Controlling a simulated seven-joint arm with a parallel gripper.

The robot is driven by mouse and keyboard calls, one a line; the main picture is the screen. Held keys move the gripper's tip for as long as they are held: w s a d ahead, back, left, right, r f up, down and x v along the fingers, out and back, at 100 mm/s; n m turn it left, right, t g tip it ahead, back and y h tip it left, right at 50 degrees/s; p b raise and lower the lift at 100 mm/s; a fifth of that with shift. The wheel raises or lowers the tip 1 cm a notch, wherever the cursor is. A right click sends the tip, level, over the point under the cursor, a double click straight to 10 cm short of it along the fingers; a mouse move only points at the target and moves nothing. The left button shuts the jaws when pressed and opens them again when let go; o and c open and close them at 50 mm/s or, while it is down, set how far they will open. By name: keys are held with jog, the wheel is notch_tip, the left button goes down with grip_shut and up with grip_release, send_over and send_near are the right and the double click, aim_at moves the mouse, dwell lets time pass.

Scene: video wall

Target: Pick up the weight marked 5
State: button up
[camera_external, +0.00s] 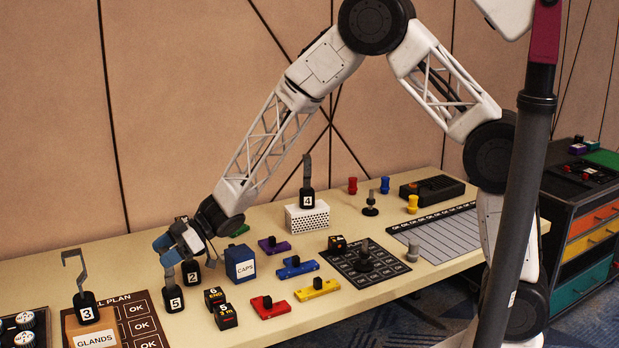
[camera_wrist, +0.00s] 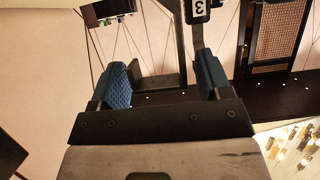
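The black weight marked 5 (camera_external: 173,299) stands upright on the table at the front left in the external view. Its grey hook rises to just below my gripper (camera_external: 168,251). My gripper is low over it, with its blue finger pads apart. In the wrist view my gripper (camera_wrist: 163,82) is open, with a bent grey metal strip (camera_wrist: 158,82) showing between the pads. This looks like a weight's hook, but its number is not visible there. Whether a pad touches it I cannot tell.
The weight marked 2 (camera_external: 191,272) stands close behind the 5. The weight marked 3 (camera_external: 86,310) stands to the left on the GLANDS box (camera_external: 95,338) and shows in the wrist view (camera_wrist: 198,11). A blue CAPS box (camera_external: 240,263) and black blocks (camera_external: 225,316) stand to the right.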

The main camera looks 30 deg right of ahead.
grip_shut()
jog(key=shift+r, duration=0.1)
dwell(0.4)
jog(key=shift+r, duration=5)
